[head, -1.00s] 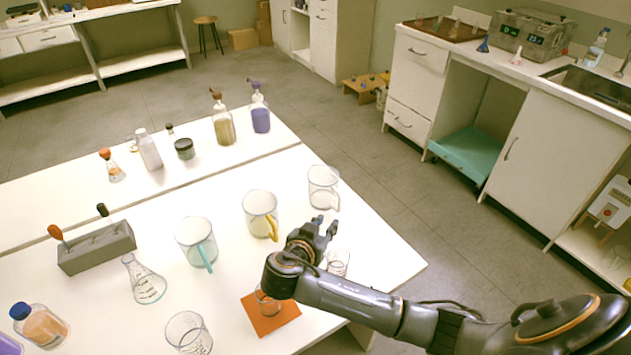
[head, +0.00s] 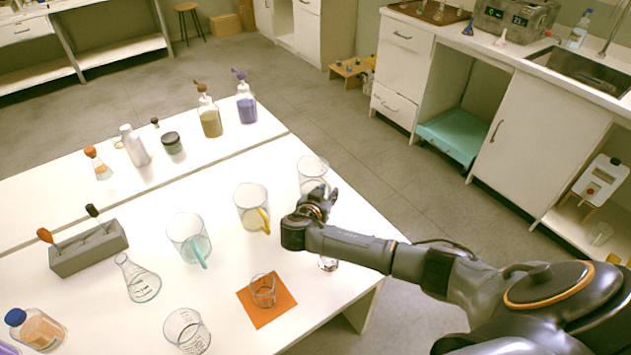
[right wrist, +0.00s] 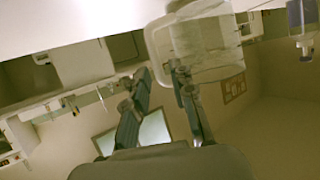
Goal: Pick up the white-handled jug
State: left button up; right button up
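The white-handled jug (head: 311,168) is a clear beaker-like jug at the far right of the jug row on the white table. In the right wrist view the clear jug (right wrist: 195,50) fills the top middle, just past my fingertips. My right gripper (head: 327,193) is at the jug's near side in the head view and covers its lower part and handle. Whether a finger touches the jug cannot be told. My left gripper is not in view.
A yellow-handled jug (head: 251,205) and a teal-handled jug (head: 188,238) stand to the left. A small beaker (head: 263,290) stands on an orange mat (head: 284,304). A small glass (head: 328,263) is partly behind my arm. Bottles line the back.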

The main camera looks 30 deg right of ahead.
jog(key=shift+x, duration=1.35)
grip_shut()
